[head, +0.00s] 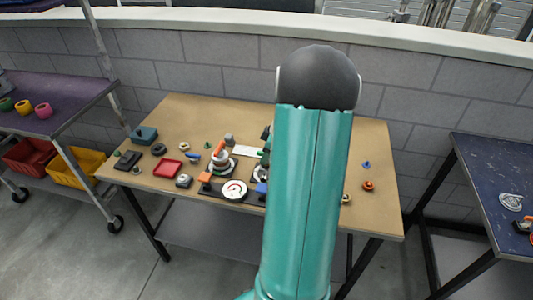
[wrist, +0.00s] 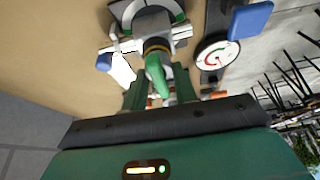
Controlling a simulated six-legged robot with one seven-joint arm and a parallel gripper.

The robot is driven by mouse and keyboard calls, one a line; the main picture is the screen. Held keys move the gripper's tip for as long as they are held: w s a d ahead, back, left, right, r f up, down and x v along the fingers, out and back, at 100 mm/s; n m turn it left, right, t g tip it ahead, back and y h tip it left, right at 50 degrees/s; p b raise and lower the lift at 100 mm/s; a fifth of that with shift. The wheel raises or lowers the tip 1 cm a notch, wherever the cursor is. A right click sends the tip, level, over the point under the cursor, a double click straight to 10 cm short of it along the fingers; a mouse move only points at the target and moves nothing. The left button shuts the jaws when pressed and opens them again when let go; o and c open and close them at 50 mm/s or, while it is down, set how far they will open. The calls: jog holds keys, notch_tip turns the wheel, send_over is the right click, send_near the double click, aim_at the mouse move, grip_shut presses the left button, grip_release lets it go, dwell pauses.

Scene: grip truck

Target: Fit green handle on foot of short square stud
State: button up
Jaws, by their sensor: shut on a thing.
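A green handle (wrist: 157,72) lies between the two fingers of my gripper (wrist: 160,86) in the wrist view, and my gripper is shut on it. The handle's far end is close to a dark and brass-coloured collar (wrist: 156,46) on a grey metal fitting (wrist: 151,25). I cannot tell whether the handle touches the collar or sits around a stud. The short square stud is not clearly visible. In the head view my teal arm covers my gripper and most of this spot.
The wooden table (head: 375,205) carries a red tray (head: 168,169), a white gauge (head: 235,189), an orange-handled valve (head: 219,152) and several small parts. A blue block (wrist: 250,19) stands near the gauge in the wrist view. The table's right side is mostly clear.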

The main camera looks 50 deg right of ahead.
jog(key=shift+f, duration=0.3)
jog(key=o, duration=1.4)
jog(key=shift+o, duration=0.2)
jog(key=shift+r, duration=0.15)
jog(key=shift+r, duration=3.65)
